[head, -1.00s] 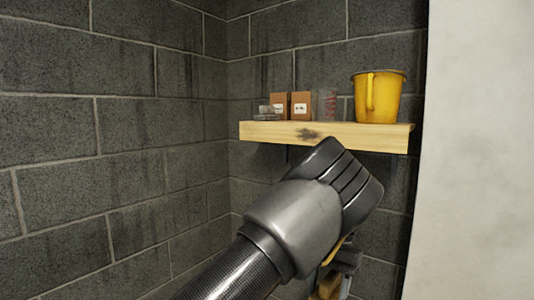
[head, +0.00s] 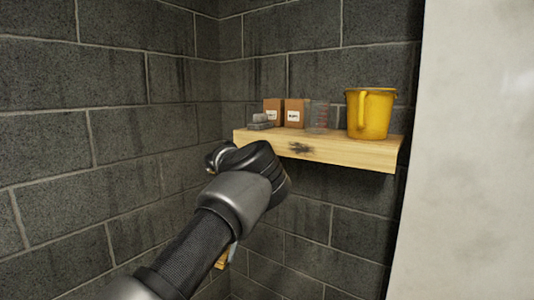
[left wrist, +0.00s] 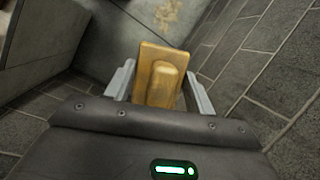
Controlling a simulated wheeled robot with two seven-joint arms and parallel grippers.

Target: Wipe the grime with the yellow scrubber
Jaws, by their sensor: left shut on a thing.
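The yellow scrubber (left wrist: 146,56), a flat block with a raised grip, is between the two fingers of my left gripper (left wrist: 160,88) in the left wrist view, which is shut on it. In the head view only a small yellow-tan edge of the scrubber (head: 221,260) shows below my left wrist; the fingers are mostly hidden. A dark smudge (head: 300,148) marks the front face of the wooden shelf (head: 350,153). In the left wrist view a tan stain (left wrist: 168,14) lies on a grey surface beyond the scrubber, apart from it. My right gripper is out of view.
On the shelf stand a yellow bucket (head: 372,115), two brown boxes (head: 294,112), a clear beaker (head: 319,117) and small grey pieces (head: 260,122). Dark block walls (head: 110,130) meet in a corner behind. A pale wall (head: 470,150) is at the right.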

